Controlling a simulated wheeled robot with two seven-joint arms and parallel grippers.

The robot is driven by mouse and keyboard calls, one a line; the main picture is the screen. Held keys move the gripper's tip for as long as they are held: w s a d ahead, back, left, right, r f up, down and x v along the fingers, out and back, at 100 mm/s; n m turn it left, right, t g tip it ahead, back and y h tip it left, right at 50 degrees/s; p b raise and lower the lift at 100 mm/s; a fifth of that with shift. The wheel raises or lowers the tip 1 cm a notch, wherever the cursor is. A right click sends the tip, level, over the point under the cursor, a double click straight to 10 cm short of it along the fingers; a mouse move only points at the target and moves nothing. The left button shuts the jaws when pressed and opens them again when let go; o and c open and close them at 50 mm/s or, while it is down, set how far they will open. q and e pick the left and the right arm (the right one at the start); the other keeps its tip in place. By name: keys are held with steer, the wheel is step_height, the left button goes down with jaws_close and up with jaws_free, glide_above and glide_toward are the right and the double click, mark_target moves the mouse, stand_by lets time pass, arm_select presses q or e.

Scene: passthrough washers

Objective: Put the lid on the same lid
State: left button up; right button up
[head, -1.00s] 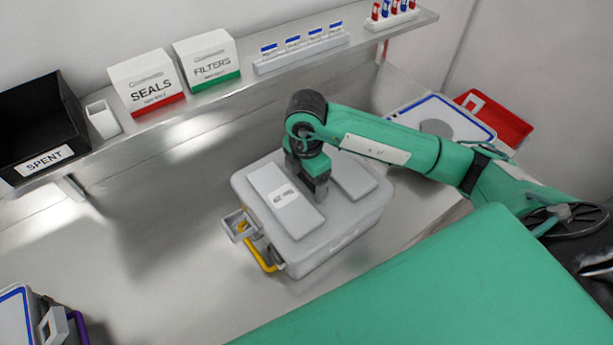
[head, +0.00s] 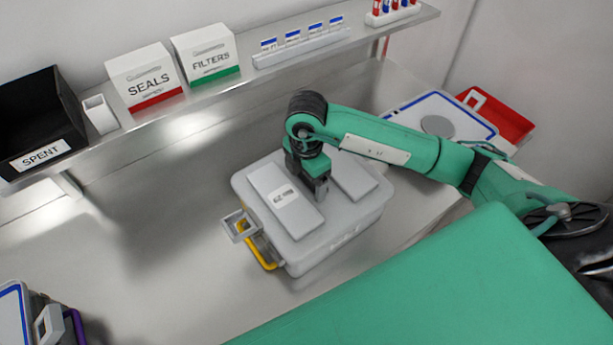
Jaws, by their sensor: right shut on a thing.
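A grey box (head: 335,245) with a grey lid (head: 335,222) on top stands in the middle of the metal counter. Two raised flat panels lie across the lid, the left one (head: 284,199) with a small white label. A yellow handle (head: 262,252) and a grey latch (head: 240,226) show on the box's left side. My right gripper (head: 321,192) points down at the lid between the two panels, shut on a part of the lid. Its fingertips are partly hidden, so the exact grip is hard to see. My left gripper is out of view.
A blue-rimmed white lid or tray (head: 460,112) and a red tray (head: 508,122) lie at the back right. Another box with a purple handle (head: 75,325) stands at the lower left. The shelf holds a SPENT bin (head: 40,155), SEALS and FILTERS boxes (head: 207,55).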

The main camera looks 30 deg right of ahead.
steer(key=shift+f+b, duration=0.65)
steer(key=shift+f, duration=0.05)
stand_by(0.6)
stand_by(0.4)
steer(key=o, duration=1.5)
steer(key=shift+c, duration=0.2)
steer(key=shift+r+p, duration=2.3)
steer(key=shift+r, duration=1.2)
